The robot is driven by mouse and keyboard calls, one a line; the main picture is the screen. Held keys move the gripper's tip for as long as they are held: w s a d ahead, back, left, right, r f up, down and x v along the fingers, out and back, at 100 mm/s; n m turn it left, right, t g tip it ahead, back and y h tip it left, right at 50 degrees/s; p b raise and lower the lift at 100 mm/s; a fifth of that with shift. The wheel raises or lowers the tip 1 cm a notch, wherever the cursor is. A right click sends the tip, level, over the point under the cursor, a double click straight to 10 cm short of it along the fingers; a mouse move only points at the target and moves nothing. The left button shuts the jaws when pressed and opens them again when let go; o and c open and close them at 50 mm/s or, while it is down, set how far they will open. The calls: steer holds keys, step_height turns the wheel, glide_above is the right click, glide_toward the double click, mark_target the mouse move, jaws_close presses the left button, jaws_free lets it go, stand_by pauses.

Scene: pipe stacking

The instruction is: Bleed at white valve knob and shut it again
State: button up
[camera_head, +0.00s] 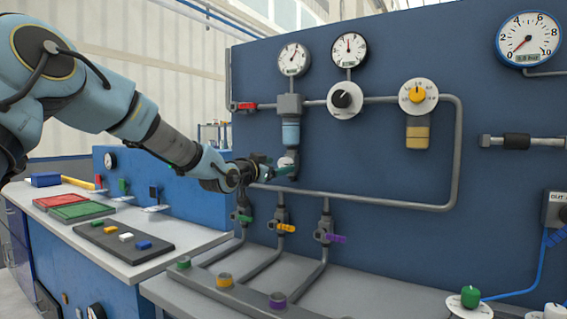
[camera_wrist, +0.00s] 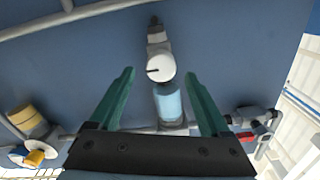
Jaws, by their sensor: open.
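The white valve knob (camera_head: 286,161) sits under the light-blue filter bowl (camera_head: 291,133) on the blue wall panel. In the wrist view the round white knob (camera_wrist: 160,68) has a dark line on its face. The pale-blue bowl (camera_wrist: 168,103) shows beside it. My gripper (camera_head: 285,170) is at the knob and partly hides it in the head view. In the wrist view my gripper (camera_wrist: 160,76) is open, with one green finger on each side of the knob and visible gaps between. I cannot tell whether the fingertips reach its depth.
A red handle (camera_head: 244,106) is on the pipe at upper left. A white dial with a black knob (camera_head: 342,99) and one with a yellow knob (camera_head: 417,95) are to the right. Green, orange and purple valve handles (camera_head: 286,228) are below. A grey bench (camera_head: 230,258) runs underneath.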

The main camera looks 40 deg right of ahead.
mark_target(283, 164)
steer(key=shift+p+x, duration=0.3)
steer(key=shift+x, duration=1.45)
jaws_close()
